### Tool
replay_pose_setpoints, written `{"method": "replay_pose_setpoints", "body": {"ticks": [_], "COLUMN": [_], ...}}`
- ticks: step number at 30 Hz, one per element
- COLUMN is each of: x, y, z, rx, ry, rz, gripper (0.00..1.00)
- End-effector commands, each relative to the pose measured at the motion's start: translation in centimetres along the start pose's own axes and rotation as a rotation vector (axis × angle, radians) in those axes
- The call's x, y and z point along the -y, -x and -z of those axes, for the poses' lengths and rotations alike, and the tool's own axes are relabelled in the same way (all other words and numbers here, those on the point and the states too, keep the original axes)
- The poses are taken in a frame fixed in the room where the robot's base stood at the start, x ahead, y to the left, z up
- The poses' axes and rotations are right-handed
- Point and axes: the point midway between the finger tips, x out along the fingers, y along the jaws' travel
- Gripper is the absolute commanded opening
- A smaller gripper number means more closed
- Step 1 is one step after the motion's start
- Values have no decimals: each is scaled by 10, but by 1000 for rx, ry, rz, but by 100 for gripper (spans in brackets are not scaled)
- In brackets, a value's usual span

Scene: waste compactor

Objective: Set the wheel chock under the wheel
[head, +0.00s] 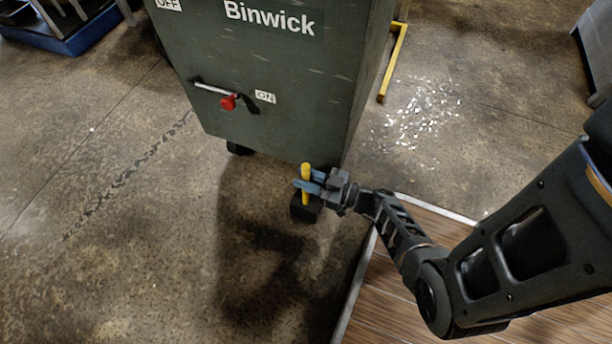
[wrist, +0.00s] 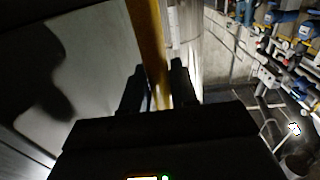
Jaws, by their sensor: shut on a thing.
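The wheel chock (head: 303,212) is a black block with an upright yellow handle (head: 306,171). My gripper (head: 307,183) is shut on that handle, its blue fingers on either side. In the wrist view the yellow handle (wrist: 150,45) runs up between the two dark fingers (wrist: 157,90). The chock is by the lower right corner of the green compactor (head: 270,75); I cannot tell whether it touches the floor. One dark wheel (head: 240,149) shows under the compactor's left side. Any wheel at the right corner is hidden behind the chock and gripper.
Shiny debris (head: 420,110) lies on the floor there. Wooden flooring with a pale edge (head: 357,275) is below my arm.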

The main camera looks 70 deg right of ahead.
Motion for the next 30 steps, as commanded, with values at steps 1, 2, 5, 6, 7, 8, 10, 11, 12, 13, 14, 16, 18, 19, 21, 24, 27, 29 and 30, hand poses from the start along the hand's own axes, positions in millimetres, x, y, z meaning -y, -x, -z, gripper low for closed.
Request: {"method": "replay_pose_setpoints", "body": {"ticks": [1,2,5,6,7,8,10,11,12,13,14,16,18,19,21,24,27,29,30], "x": [-2,-1,-1,-1,-1,-1,-1,-1,-1,0,0,0,0,0,0,0,0,0,0], "y": [-1,-1,-1,-1,-1,-1,-1,-1,-1,0,0,0,0,0,0,0,0,0,0], "z": [2,2,2,2,2,2,1,0,-1,-2,-2,-2,-2,-2,-2,-2,-2,-1,0], "rx": [-7,-7,-7,-7,-7,-7,-6,-6,-6,0,0,0,0,0,0,0,0,0,0], "ry": [4,4,4,4,4,4,4,4,4,0,0,0,0,0,0,0,0,0,0], "rz": [1,1,1,1,1,1,1,1,1,1,1,1,1,1,1,1,1,1,1], "gripper": [0,0,0,0,0,0,0,0,0,31,34,40,47,50,53,53,53,53,53]}}
